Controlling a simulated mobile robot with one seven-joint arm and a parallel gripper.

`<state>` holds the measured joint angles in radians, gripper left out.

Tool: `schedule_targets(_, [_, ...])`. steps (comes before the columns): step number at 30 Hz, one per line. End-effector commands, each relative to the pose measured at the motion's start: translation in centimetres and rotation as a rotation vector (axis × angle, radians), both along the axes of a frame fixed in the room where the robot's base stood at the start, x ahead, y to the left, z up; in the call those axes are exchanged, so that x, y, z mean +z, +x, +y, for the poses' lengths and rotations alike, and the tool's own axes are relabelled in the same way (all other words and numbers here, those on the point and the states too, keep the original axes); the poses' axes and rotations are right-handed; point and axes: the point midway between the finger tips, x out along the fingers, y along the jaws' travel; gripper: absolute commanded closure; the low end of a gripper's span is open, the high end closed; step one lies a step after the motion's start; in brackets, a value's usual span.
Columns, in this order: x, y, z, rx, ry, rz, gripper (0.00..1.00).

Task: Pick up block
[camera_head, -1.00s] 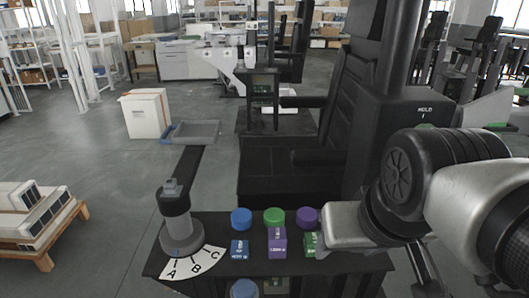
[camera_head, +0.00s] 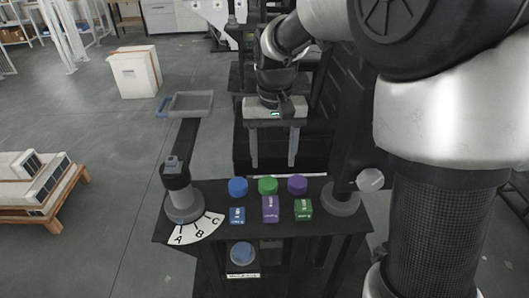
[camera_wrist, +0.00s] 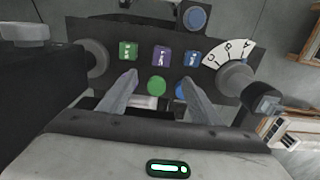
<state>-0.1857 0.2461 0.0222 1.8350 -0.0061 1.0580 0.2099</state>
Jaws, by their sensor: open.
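A blue block (camera_head: 237,215), a purple block (camera_head: 270,208) and a green block (camera_head: 303,209) stand in a row on the black table (camera_head: 330,243). Behind them sit a blue disc (camera_head: 238,187), a green disc (camera_head: 267,185) and a purple disc (camera_head: 298,184). My gripper (camera_head: 273,165) is open and empty, its fingers pointing down behind the discs. In the wrist view my gripper (camera_wrist: 152,88) shows its fingers spread, with the green disc (camera_wrist: 157,86) between them. The green (camera_wrist: 128,50), purple (camera_wrist: 161,54) and blue (camera_wrist: 193,53) blocks are beyond the fingertips. The purple disc is hidden there.
A grey post with a lever (camera_head: 181,195) stands at the table's left, beside a white A-B-C dial (camera_head: 197,231). Another round base (camera_head: 341,199) is at the right. A blue button (camera_head: 242,253) is on a lower shelf. A grey tray (camera_head: 191,104) lies behind left.

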Motion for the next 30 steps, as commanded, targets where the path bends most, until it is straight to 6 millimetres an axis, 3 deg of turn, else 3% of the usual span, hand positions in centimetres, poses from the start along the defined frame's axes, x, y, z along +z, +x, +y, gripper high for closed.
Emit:
schedule_targets(15, [-10.1,-0.1,0.0,0.0,-0.002,0.008,0.42])
schedule_targets(25, [-12.9,-0.1,0.1,0.0,-0.001,0.004,0.42])
schedule_targets(30, [-15.5,-0.4,0.4,0.0,-0.002,0.007,0.42])
